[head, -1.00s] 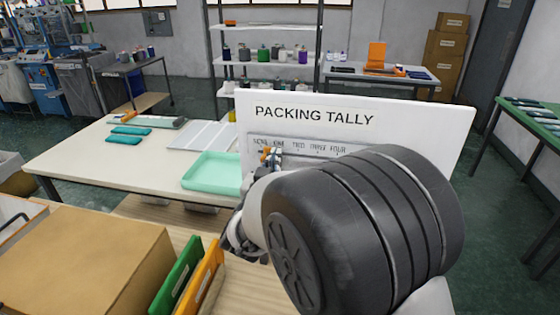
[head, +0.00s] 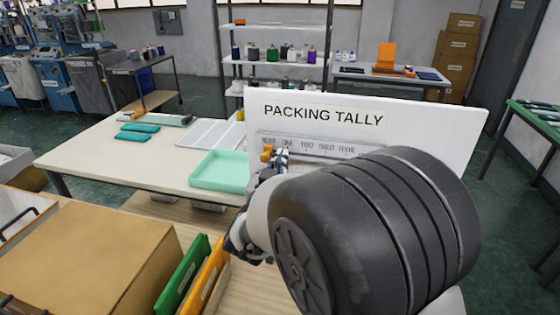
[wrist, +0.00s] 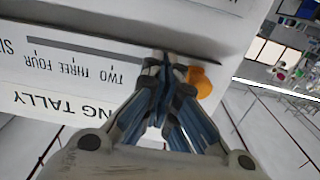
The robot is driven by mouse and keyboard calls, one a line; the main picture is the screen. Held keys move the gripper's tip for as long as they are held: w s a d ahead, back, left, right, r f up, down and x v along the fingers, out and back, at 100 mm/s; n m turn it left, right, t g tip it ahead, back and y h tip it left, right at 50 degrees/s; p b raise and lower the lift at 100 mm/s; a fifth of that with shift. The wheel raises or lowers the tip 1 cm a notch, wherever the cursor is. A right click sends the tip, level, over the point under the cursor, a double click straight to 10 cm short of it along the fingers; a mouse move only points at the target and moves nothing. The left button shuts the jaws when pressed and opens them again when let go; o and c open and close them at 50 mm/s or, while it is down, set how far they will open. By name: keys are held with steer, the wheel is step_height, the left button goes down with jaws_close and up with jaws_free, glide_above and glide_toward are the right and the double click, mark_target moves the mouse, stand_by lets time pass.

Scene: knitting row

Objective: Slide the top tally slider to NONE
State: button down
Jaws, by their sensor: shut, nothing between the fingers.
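The white PACKING TALLY board (head: 400,118) stands upright on the bench. Its label strip reads NONE, ONE, TWO, THREE, FOUR from the left, with a slot below. The orange slider knob (head: 266,154) is at the slot's left end, roughly under NONE. My gripper (head: 281,157) is shut and empty, just right of the knob. In the wrist view the board is upside down; the gripper's closed tips (wrist: 167,62) lie at the slot beside the knob (wrist: 200,82). Whether they touch is unclear. NONE and ONE are hidden there, and my arm covers the board's lower part in the head view.
A mint tray (head: 220,172) sits on the cream table (head: 90,158) left of the board. A cardboard box (head: 90,262) and green (head: 182,277) and orange (head: 207,277) panels stand in front at lower left. The air left of the knob looks clear.

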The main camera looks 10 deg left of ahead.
steer(key=s, duration=0.7)
steer(key=shift+a, duration=0.15)
